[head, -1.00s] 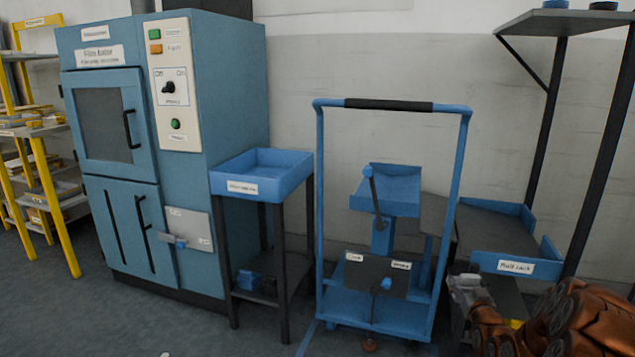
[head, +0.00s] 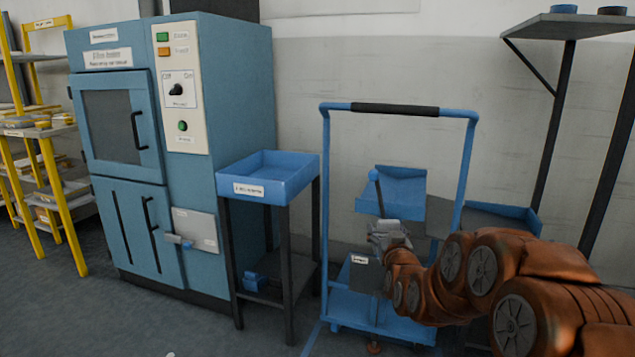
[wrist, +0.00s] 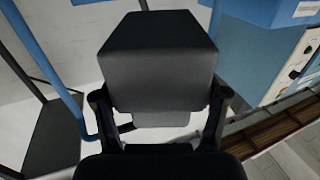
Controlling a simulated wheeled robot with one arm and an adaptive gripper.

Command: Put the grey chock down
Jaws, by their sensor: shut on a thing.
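The grey chock (wrist: 157,60) is a dark block with sloped upper corners and fills the middle of the wrist view. My gripper (wrist: 160,112) is shut on it, with one finger on each side. In the head view, my gripper (head: 388,236) is in the air in front of the blue trolley, near its lever and label board. I cannot tell the chock from the gripper there. My arm hides part of the trolley and of the rack behind it.
The blue trolley (head: 326,180) has a tall frame with a black grip and a small tilted tray (head: 400,186). A blue tray on a dark stand (head: 284,190) is left of it, beside the blue cabinet (head: 235,110). A dark shelf (head: 575,24) is at upper right.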

